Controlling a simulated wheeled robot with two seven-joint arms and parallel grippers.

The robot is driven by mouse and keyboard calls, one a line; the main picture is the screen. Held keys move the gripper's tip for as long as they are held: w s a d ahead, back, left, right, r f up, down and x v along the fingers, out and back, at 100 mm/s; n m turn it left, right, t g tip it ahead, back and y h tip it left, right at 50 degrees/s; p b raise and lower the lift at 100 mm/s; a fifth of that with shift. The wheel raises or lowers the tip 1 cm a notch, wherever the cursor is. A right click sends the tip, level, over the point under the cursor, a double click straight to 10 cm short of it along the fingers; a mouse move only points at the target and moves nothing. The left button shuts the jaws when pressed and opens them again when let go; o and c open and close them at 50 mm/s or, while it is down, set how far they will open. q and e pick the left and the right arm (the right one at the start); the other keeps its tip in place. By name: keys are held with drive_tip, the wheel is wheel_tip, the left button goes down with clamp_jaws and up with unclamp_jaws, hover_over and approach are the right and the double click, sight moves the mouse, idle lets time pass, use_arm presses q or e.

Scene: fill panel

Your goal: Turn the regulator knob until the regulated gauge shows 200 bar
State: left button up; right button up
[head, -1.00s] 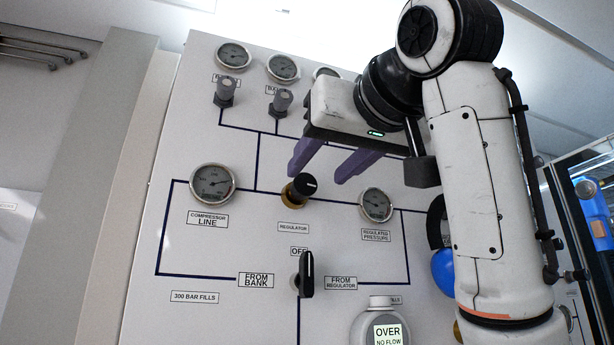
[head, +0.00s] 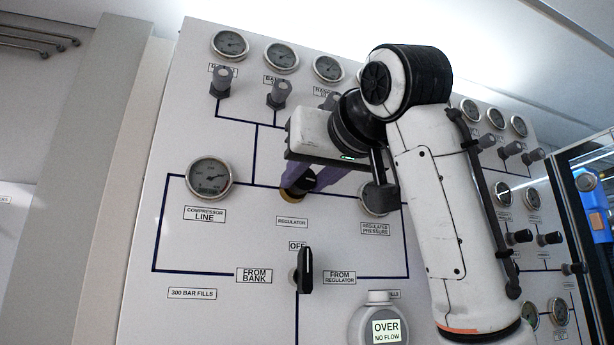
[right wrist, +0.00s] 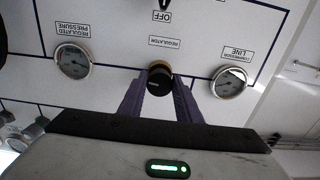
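The regulator knob (head: 306,181), a black cap on a brass base, sits mid-panel above the REGULATOR label. In the right wrist view, the knob (right wrist: 159,82) lies between the purple fingertips. My right gripper (head: 307,184) is open, with one finger on each side of the knob; it also shows in the right wrist view (right wrist: 159,90). Contact with the knob cannot be made out. The regulated pressure gauge (head: 372,203) is partly hidden by my right wrist in the head view. This gauge (right wrist: 74,61) shows whole but upside down in the right wrist view, too small to read.
The compressor line gauge (head: 209,178) is left of the knob. A black selector lever (head: 305,271) stands out below it. A round OVER / NO FLOW display (head: 380,325) is lower right. Bank valves (head: 278,94) and gauges (head: 281,57) line the top.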

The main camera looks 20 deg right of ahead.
drive_tip(key=shift+a+f+m+b, duration=0.15)
drive_tip(key=shift+m+b, duration=0.25)
drive_tip(key=shift+m, duration=0.4)
drive_tip(key=m, duration=0.2)
drive_tip(key=shift+m, duration=0.4)
drive_tip(key=o, duration=1)
drive_tip(key=s+b, duration=0.1)
drive_tip(key=s, duration=0.2)
drive_tip(key=s+b, duration=0.1)
drive_tip(key=s, duration=0.3)
drive_tip(key=s+b, duration=0.1)
drive_tip(key=s, duration=0.2)
drive_tip(key=shift+s+d+b, duration=0.2)
drive_tip(key=shift+d+b, duration=0.1)
